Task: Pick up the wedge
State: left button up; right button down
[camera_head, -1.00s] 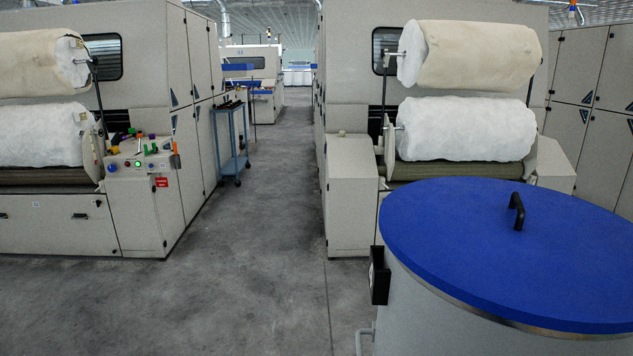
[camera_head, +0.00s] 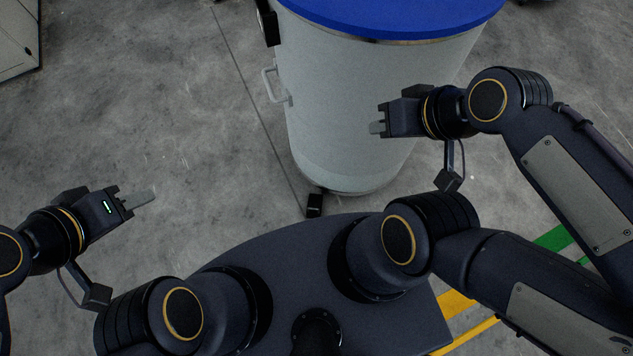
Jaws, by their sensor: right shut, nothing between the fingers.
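A small black block (camera_head: 314,205) is on the floor at the foot of the large drum. It may be the wedge, but its shape is too small and dark to be sure. My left gripper (camera_head: 140,198) is at the left, well apart from the block. Its fingers overlap in this view, so I cannot tell whether they are open or shut. My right gripper (camera_head: 377,128) is shut and empty. It shows in front of the drum's wall, above and to the right of the block.
The large grey drum (camera_head: 345,110) with a blue lid (camera_head: 390,12) stands just ahead of my base. A handle (camera_head: 270,84) sticks out from its left side. Bare concrete floor (camera_head: 150,100) is free to the left. Yellow and green floor lines show at lower right.

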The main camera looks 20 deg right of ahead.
aim_at(315, 200)
jog(key=j+z, duration=0.15)
jog(key=z, duration=0.25)
jog(key=j+z, duration=0.1)
jog(key=z, duration=0.3)
